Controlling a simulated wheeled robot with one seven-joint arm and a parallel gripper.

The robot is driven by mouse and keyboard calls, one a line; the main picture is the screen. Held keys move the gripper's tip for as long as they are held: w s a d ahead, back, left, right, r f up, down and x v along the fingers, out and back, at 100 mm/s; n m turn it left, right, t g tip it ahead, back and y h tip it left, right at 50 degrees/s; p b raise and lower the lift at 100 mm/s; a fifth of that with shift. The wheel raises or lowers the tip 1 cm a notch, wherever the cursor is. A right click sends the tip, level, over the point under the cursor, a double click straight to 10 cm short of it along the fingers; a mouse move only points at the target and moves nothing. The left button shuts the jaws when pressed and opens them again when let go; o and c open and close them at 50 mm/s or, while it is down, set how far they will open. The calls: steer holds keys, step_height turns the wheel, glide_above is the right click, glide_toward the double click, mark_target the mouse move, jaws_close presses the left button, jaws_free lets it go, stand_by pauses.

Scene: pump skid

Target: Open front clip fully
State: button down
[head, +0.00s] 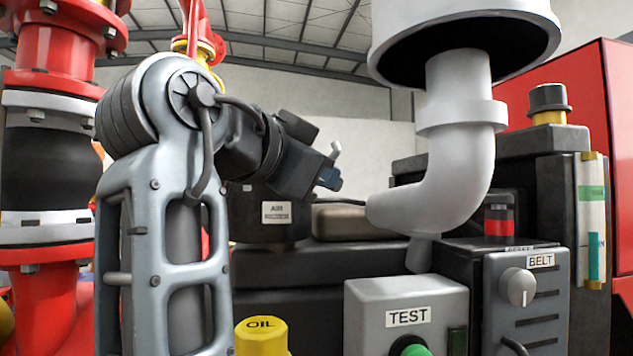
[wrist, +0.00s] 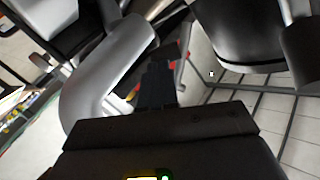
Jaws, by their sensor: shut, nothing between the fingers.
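A black air cleaner box with a white AIR label (head: 276,212) sits in the middle of the head view, partly behind my arm. A small pale grey lever (head: 336,150) stands up just past my gripper; it may be the front clip, but I cannot tell for certain. My gripper (head: 330,180) points right and slightly down, its bluish fingertips close below this lever. Whether they touch it is not clear. The gripper is shut and empty. In the wrist view the dark fingers (wrist: 157,84) are together, and the clip cannot be made out clearly.
A thick grey elbow pipe (head: 455,165) curves down right of my gripper; it also shows in the wrist view (wrist: 105,75). A TEST box (head: 408,318), a BELT panel (head: 530,300) and a yellow OIL cap (head: 262,338) stand in front. Red piping (head: 45,300) rises at left.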

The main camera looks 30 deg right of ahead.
steer(key=shift+s+d+f+m+b, duration=0.1)
steer(key=shift+s+f+m+b, duration=0.1)
steer(key=shift+f+m+b, duration=0.65)
steer(key=shift+b, duration=0.35)
steer(key=shift+r, duration=0.1)
